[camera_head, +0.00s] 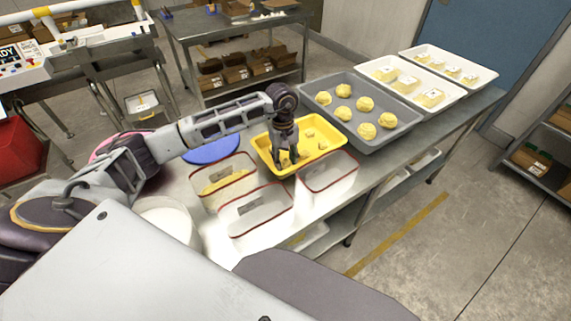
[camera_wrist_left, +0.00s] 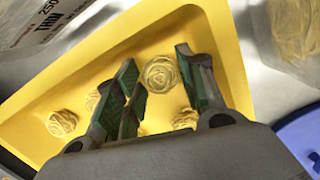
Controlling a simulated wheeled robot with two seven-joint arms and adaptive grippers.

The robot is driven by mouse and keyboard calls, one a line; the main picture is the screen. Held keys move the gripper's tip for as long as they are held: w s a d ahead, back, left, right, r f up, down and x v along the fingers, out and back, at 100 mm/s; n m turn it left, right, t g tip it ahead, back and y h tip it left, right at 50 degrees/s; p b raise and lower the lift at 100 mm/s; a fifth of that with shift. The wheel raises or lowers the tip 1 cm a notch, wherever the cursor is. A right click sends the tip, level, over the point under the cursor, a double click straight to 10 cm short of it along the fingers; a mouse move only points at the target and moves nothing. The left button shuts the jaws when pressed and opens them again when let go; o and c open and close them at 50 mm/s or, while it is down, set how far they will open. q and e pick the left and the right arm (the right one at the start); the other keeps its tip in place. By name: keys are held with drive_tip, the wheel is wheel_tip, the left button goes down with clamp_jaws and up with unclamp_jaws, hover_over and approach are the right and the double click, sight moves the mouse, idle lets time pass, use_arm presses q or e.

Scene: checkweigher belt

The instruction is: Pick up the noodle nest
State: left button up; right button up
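Several small pale-yellow noodle nests lie in a yellow tray (camera_head: 262,145) on the steel table. My left gripper (camera_head: 287,158) points down into this tray, its fingers spread. In the left wrist view, one noodle nest (camera_wrist_left: 160,73) shows in the gap between the open fingertips (camera_wrist_left: 157,57); I cannot tell whether either finger touches it. Other nests lie near the fingers, one at the left (camera_wrist_left: 62,122) and one partly hidden by the right finger (camera_wrist_left: 185,118). My right gripper is not in view.
Clear red-rimmed tubs (camera_head: 257,212) stand in front of the yellow tray; one (camera_head: 224,180) holds yellow contents. A grey tray (camera_head: 340,86) with larger yellow nests stands behind right, then white trays (camera_head: 392,62) of packs. A blue disc (camera_head: 211,149) lies left.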

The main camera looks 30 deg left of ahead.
sight(285, 160)
use_arm(q)
drive_tip(key=shift+c, duration=0.7)
use_arm(e)
drive_tip(key=shift+d, duration=0.25)
use_arm(q)
drive_tip(key=shift+r, duration=0.5)
wheel_tip(285, 160, up, 8)
drive_tip(key=shift+f+b, duration=0.25)
drive_tip(key=shift+b, duration=0.05)
drive_tip(key=shift+r, duration=0.85)
use_arm(e)
drive_tip(key=shift+w+a+f, duration=0.15)
drive_tip(key=shift+a+f, duration=0.05)
drive_tip(key=shift+a, duration=0.2)
